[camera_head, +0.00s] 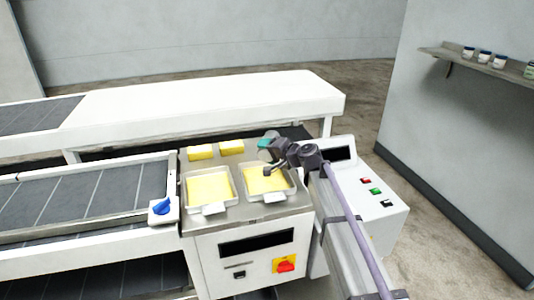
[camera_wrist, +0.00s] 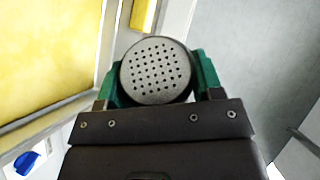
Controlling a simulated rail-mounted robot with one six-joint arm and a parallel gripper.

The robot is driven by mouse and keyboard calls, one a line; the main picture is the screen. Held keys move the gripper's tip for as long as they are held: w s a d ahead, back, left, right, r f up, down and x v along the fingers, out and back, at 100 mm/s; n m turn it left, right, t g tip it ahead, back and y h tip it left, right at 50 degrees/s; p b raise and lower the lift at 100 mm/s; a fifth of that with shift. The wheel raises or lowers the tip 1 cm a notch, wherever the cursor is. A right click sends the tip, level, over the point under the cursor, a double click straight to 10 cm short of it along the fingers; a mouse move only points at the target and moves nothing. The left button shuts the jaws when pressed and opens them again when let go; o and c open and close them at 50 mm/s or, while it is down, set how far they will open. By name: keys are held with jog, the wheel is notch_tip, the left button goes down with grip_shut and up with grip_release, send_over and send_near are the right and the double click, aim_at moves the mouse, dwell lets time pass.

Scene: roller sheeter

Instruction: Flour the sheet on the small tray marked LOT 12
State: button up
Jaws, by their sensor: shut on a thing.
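My gripper (camera_head: 268,144) is shut on a grey round shaker (camera_wrist: 155,70) with a perforated end, held between green fingers in the wrist view. In the head view the gripper is above the back part of the right tray. The left tray (camera_head: 213,209) and the right tray (camera_head: 275,197) sit side by side on the steel top, each with a flat yellow sheet, at left (camera_head: 208,187) and right (camera_head: 262,180). Each tray has a pale tag at its front; the writing is too small to read. A yellow sheet (camera_wrist: 45,50) shows beside the shaker in the wrist view. I see no flour on the sheets.
Two yellow blocks (camera_head: 200,152) (camera_head: 231,147) lie behind the trays. A belt with a blue knob (camera_head: 161,207) is at left. A control box (camera_head: 365,195) with buttons stands at right. A long white table (camera_head: 200,105) runs behind. A wall shelf (camera_head: 480,62) holds several jars.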

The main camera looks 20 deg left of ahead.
jog(key=w, duration=0.3)
jog(key=shift+w+a+f, duration=0.1)
jog(key=shift+w+a, duration=0.1)
jog(key=shift+w, duration=0.05)
jog(key=shift+s, duration=0.1)
jog(key=shift+s+d, duration=0.15)
jog(key=shift+s, duration=0.95)
jog(key=shift+s+d, duration=0.1)
jog(key=shift+s, duration=1)
jog(key=shift+w, duration=0.1)
jog(key=shift+w+a, duration=0.2)
jog(key=shift+w, duration=1.9)
jog(key=shift+s, duration=0.1)
jog(key=s, duration=0.4)
jog(key=shift+s+d, duration=0.2)
jog(key=shift+d, duration=0.05)
jog(key=shift+w, duration=0.15)
